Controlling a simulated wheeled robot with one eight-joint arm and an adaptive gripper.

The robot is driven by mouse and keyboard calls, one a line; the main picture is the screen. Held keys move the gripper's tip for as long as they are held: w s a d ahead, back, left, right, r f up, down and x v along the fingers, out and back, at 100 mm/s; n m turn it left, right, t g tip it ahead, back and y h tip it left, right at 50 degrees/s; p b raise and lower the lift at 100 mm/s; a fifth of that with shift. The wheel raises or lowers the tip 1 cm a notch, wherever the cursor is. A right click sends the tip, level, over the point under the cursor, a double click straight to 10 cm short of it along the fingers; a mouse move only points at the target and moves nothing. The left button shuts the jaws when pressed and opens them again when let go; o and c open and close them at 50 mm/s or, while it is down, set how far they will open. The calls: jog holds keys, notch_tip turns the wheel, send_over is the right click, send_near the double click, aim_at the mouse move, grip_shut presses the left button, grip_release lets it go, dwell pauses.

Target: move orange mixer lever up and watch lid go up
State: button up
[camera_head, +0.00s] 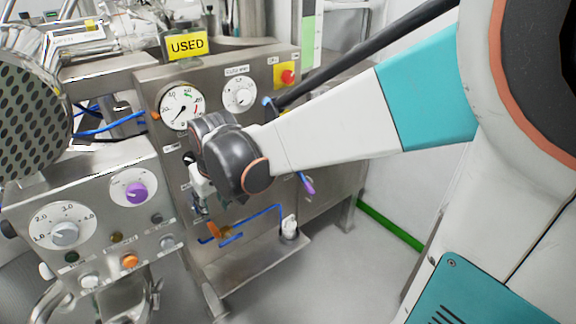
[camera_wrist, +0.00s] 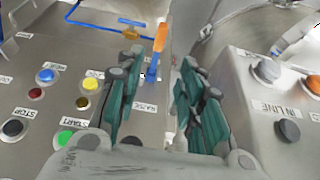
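An orange lever (camera_wrist: 161,39) with a blue part below it shows in the wrist view, ahead of and partly between my fingertips. My gripper (camera_wrist: 161,65) is open, with one dark green padded finger on each side and a gap between them. I cannot tell whether either finger touches the lever. In the head view an orange piece (camera_head: 213,229) shows just below my wrist on the steel machine front. The mixer lid cannot be made out clearly.
A control panel with blue, yellow and green buttons (camera_wrist: 66,138) lies left of my gripper. Another panel labelled IN-LINE (camera_wrist: 285,112) is close on the right. Blue tubing (camera_head: 262,211) runs near the orange piece. A dial panel (camera_head: 85,205) stands at left. Floor at right is open.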

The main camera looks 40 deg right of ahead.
aim_at(213, 227)
jog(key=b+x, duration=0.4)
jog(key=x, duration=0.9)
jog(key=shift+f, duration=0.3)
grip_shut()
